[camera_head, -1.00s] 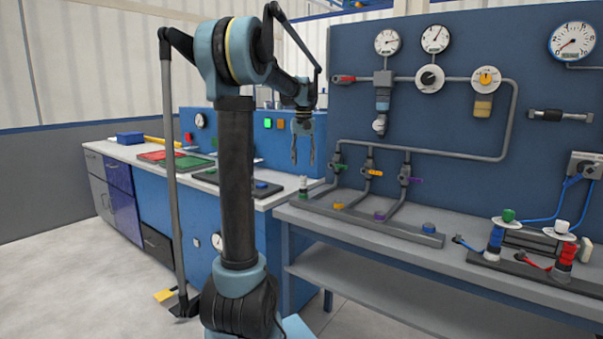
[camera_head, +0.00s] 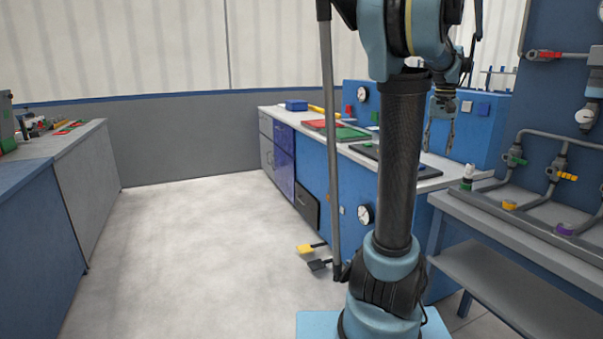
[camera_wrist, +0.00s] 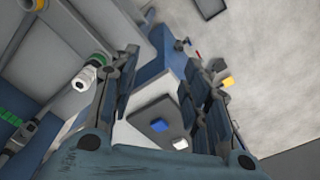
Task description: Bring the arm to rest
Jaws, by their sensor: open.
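My gripper (camera_head: 438,136) hangs from my raised arm at the right of the head view, fingers pointing down and apart. Nothing is held between them. In the wrist view the two dark fingers of my gripper (camera_wrist: 165,85) stand apart, with a dark board bearing a blue block (camera_wrist: 158,125) and a white block (camera_wrist: 180,144) seen beyond them. My arm's column partly hides the counter behind it.
A counter with a red tray (camera_head: 312,125) and a green tray (camera_head: 352,134) stands behind my arm. A pipe bench (camera_head: 500,268) is at the right, close to my gripper. Another bench (camera_head: 75,160) stands at the left. Open floor (camera_head: 190,240) lies between. Two pedals, one yellow (camera_head: 305,249), are on the floor.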

